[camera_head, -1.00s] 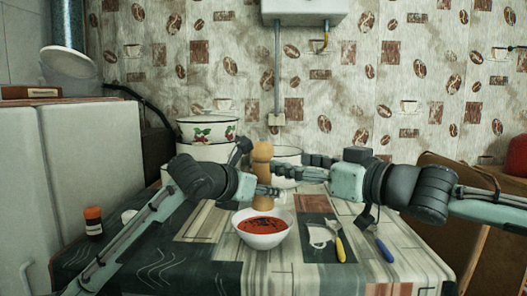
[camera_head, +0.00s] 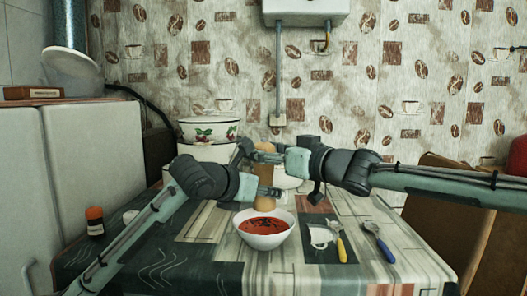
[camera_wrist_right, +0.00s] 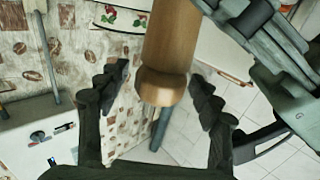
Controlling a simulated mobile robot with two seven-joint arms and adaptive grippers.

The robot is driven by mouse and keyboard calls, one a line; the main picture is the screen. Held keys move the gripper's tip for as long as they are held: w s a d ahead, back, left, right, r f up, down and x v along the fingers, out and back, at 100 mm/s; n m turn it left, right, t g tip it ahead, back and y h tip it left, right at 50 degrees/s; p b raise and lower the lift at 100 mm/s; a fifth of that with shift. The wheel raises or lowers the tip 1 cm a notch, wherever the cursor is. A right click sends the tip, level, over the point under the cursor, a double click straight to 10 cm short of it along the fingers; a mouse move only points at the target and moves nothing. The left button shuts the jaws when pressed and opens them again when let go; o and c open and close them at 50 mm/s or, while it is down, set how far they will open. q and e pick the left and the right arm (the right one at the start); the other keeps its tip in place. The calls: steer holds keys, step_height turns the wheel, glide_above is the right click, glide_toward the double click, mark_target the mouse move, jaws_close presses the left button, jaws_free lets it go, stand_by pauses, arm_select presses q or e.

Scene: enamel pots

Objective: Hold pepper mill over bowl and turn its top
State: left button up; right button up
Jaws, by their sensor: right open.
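The wooden pepper mill (camera_head: 264,173) stands upright in the head view, behind and above the white bowl (camera_head: 265,242) of red soup. My left gripper (camera_head: 262,186) is shut on the mill's body, one finger crossing its front. My right gripper (camera_head: 266,153) has come in from the right at the mill's top and partly hides it. In the right wrist view the mill (camera_wrist_right: 170,35) comes in from the upper edge, its rounded top (camera_wrist_right: 162,86) between the spread fingers of my right gripper (camera_wrist_right: 160,88). Gaps show on both sides.
A fork and spoon with yellow (camera_head: 341,248) and blue (camera_head: 384,248) handles lie right of the bowl. A spice jar (camera_head: 95,222) stands at the table's left. Enamel pots (camera_head: 208,131) stand behind my arms. The table's front is clear.

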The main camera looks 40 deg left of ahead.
steer(key=c, duration=1.2)
steer(key=shift+s+a+f+m+t, duration=0.25)
steer(key=shift+s+a+m+t, duration=0.05)
steer(key=shift+s+a+t, duration=0.25)
steer(key=shift+s+a+m+t+h, duration=0.1)
steer(key=shift+s+m+t+h, duration=0.15)
steer(key=shift+m+t+h, duration=0.3)
steer(key=shift+w+d+r+m+t+h, duration=0.15)
steer(key=shift+w+d+m+t+h, duration=0.2)
steer(key=shift+m+t, duration=0.45)
steer(key=shift+w+r+m+t+h, duration=0.1)
steer(key=shift+m+t+h, duration=0.35)
steer(key=shift+t, duration=0.65)
steer(key=shift+w+d+t+h, duration=0.25)
steer(key=shift+t, duration=0.15)
steer(key=shift+w, duration=0.1)
steer(key=o, duration=1.2)
